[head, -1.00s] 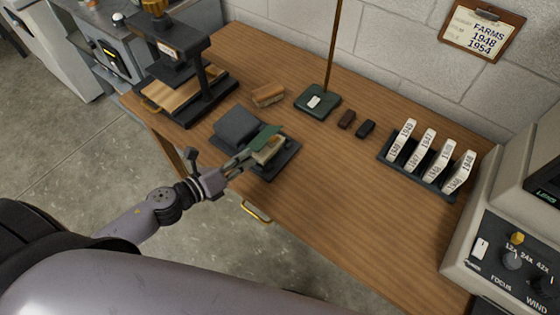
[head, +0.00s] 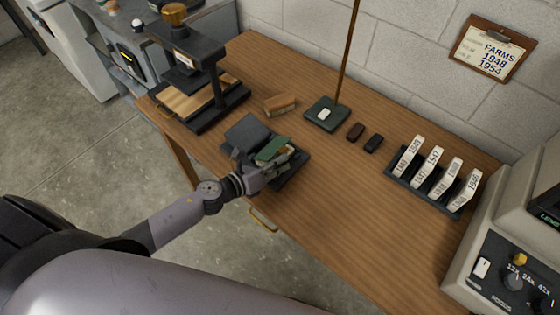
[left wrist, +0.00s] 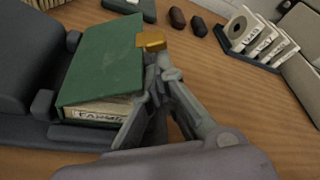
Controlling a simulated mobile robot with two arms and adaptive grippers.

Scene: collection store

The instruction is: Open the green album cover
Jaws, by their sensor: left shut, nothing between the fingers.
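The green album (head: 272,148) rests on a dark cradle (head: 290,177) near the table's front edge. In the left wrist view, its green cover (left wrist: 104,62) lies over cream pages, with a label on the near edge. A brass clasp (left wrist: 152,40) sticks out at the cover's right edge. My left gripper (head: 272,171) is at the album's near side. In the left wrist view, its fingers (left wrist: 158,72) are shut and empty beside the album's right edge, just below the clasp. I cannot tell whether they touch it. My right gripper is not in view.
A dark press (head: 190,75) stands at the back left. A brown block (head: 281,104), a green-based stand (head: 326,114) and two small dark pieces lie behind the album. A rack of labelled reels (head: 432,180) and a grey machine stand right. The table's middle front is clear.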

